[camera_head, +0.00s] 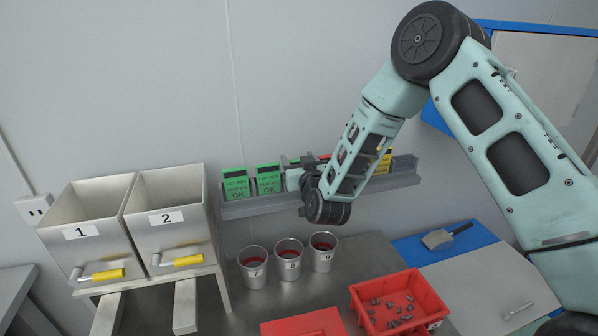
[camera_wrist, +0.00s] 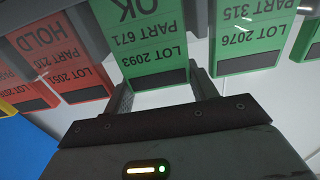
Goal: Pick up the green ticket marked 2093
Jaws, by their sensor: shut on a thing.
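The green ticket marked LOT 2093, PART 671, OK (camera_wrist: 152,52) hangs upside down in the wrist view, between my gripper's two fingers. My gripper (camera_wrist: 158,84) is shut on this ticket at its sides. In the head view my gripper (camera_head: 296,178) is at the wall rack (camera_head: 270,205), right of two other green tickets. The held ticket is mostly hidden there behind the wrist. I cannot tell whether it still touches the rack.
Green ticket 2076 (camera_wrist: 250,38) and red HOLD ticket 2051 (camera_wrist: 75,62) flank the held one closely. Below the rack stand three metal cups (camera_head: 289,262) and a red tray (camera_head: 432,296) of small parts. Bins 1 (camera_head: 82,233) and 2 (camera_head: 168,218) stand left.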

